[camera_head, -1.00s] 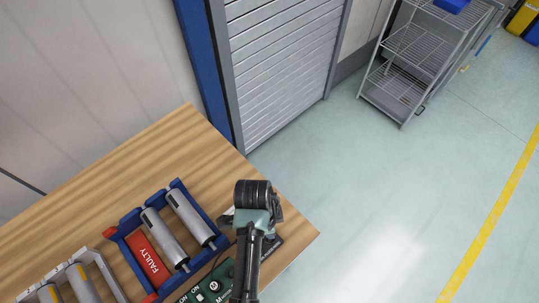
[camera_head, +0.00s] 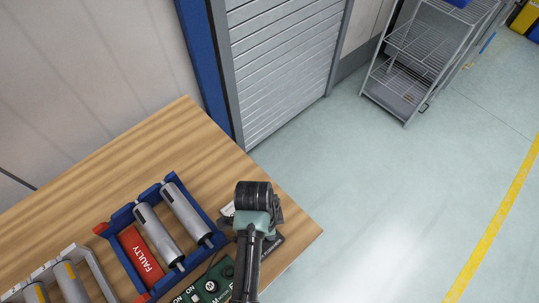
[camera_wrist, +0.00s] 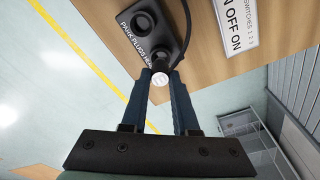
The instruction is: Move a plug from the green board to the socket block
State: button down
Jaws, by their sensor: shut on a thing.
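In the wrist view my gripper (camera_wrist: 160,82) has its two blue fingers closed on a dark plug with a pale round end (camera_wrist: 159,78). A black cable runs from the plug up past the block. The dark socket block (camera_wrist: 170,27), lettered "PARK PLUGS HERE", lies on the wooden table beyond the fingertips, with two round holes in view. The plug overlaps the block's near end; whether it touches or sits in a hole cannot be told. In the head view the green board (camera_head: 212,286) is at the bottom edge, partly cut off. My arm hides the plug there.
A blue tray (camera_head: 207,217) with grey cylinders and a red "FAULTY" label (camera_head: 140,254) stands left of my arm. A pale tray (camera_head: 97,270) is further left. The table's right edge is close.

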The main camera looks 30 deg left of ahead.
jog(key=shift+f, duration=0.1)
jog(key=shift+f+b, duration=0.55)
jog(key=shift+f, duration=0.2)
jog(key=shift+f, duration=0.25)
dwell(0.4)
jog(key=c, duration=0.6)
grip_release()
notch_tip(320, 180, up, 13)
jog(key=a, duration=0.1)
jog(key=shift+s+a, duration=0.15)
jog(key=shift+s, duration=0.3)
jog(key=shift+w, duration=0.1)
